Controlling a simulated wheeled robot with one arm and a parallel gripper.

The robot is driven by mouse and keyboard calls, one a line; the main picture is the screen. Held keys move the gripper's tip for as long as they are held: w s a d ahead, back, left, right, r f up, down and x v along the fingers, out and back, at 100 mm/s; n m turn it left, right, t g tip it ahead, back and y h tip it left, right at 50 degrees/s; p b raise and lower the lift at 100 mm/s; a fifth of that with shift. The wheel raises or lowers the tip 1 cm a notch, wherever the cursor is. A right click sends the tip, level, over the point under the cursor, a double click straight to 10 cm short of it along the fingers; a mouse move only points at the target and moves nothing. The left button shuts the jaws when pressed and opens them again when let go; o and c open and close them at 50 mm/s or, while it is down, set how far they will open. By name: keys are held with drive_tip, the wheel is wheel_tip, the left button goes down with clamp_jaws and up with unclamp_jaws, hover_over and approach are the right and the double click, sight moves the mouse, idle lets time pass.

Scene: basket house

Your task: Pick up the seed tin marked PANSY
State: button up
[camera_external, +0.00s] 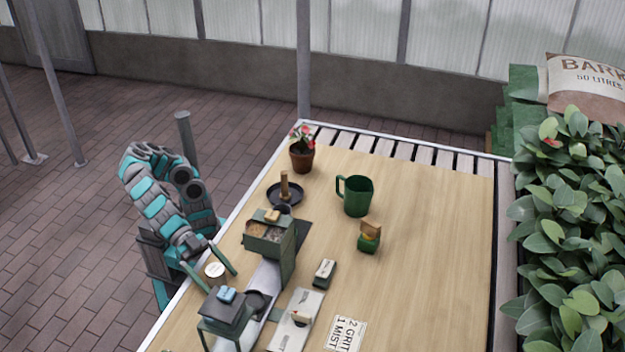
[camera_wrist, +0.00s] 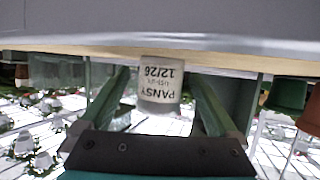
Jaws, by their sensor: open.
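The PANSY seed tin (camera_wrist: 160,84) is a pale grey tin with a white label reading PANSY and 12/26, upside down in the wrist view. It shows in the external view as a small round tin (camera_external: 214,270) with a pale lid, near the table's left edge. My gripper (camera_external: 222,281) is open, with one green finger on each side of the tin. In the wrist view my gripper (camera_wrist: 160,78) shows its fingers at the tin's left and right, with a gap visible at each side. The tin's underside is hidden.
A dark stand with a blue item (camera_external: 227,295) is close in front of the tin. A green mug (camera_external: 357,195), a potted plant (camera_external: 302,156) and a black dish (camera_external: 285,195) stand farther back. The table's right side is mostly clear.

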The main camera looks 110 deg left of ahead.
drive_tip(key=c, duration=1.5)
drive_tip(key=shift+r, duration=0.1)
